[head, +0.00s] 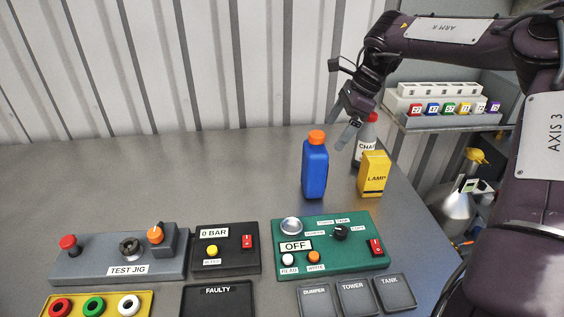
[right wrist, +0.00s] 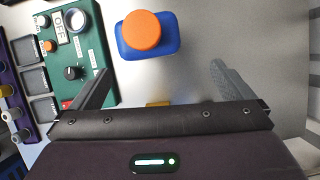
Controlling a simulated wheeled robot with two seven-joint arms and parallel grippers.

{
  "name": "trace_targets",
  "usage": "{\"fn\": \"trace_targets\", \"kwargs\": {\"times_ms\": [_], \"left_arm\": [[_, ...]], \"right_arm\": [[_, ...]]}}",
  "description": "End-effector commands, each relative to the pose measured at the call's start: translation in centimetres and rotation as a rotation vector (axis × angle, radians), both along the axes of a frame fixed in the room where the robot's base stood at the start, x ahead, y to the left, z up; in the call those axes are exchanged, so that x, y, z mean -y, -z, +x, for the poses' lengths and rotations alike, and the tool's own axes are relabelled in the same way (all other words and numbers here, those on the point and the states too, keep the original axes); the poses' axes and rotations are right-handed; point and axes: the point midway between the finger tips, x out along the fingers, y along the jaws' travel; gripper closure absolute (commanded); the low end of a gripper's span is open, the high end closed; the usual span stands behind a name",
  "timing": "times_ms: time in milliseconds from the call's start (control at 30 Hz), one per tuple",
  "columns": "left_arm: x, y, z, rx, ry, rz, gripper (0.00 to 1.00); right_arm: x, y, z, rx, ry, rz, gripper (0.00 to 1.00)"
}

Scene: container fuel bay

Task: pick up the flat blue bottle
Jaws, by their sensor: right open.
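The flat blue bottle (head: 315,168) with an orange cap stands upright on the grey table, behind the green panel. In the right wrist view the bottle (right wrist: 148,36) is seen from above, beyond the fingertips and between their lines. My right gripper (head: 348,128) is open and empty, above and to the right of the bottle, apart from it. Its two fingers (right wrist: 162,82) are spread wide in the right wrist view. My left gripper is not in view.
The green panel (head: 335,262), dark panel (head: 226,262) and test jig (head: 100,264) lie in front. The table's left rear is clear.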

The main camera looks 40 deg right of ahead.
Motion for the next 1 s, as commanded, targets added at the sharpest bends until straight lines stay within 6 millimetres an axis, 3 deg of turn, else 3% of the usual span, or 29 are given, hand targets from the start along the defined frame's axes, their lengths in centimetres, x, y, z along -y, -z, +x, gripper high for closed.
{"fn": "trace_targets", "kwargs": {"times_ms": [167, 733, 1000], "left_arm": [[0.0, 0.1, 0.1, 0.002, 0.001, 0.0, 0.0], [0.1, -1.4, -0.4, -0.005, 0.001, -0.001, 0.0], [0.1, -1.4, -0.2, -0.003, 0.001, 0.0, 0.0]], "right_arm": [[-1.7, -0.2, 0.0, -0.018, -0.083, -0.024, 0.0], [-4.1, 6.2, 0.6, -0.017, -0.081, -0.024, 0.0], [-4.2, 6.6, 0.7, -0.012, -0.081, -0.025, 0.0]]}}
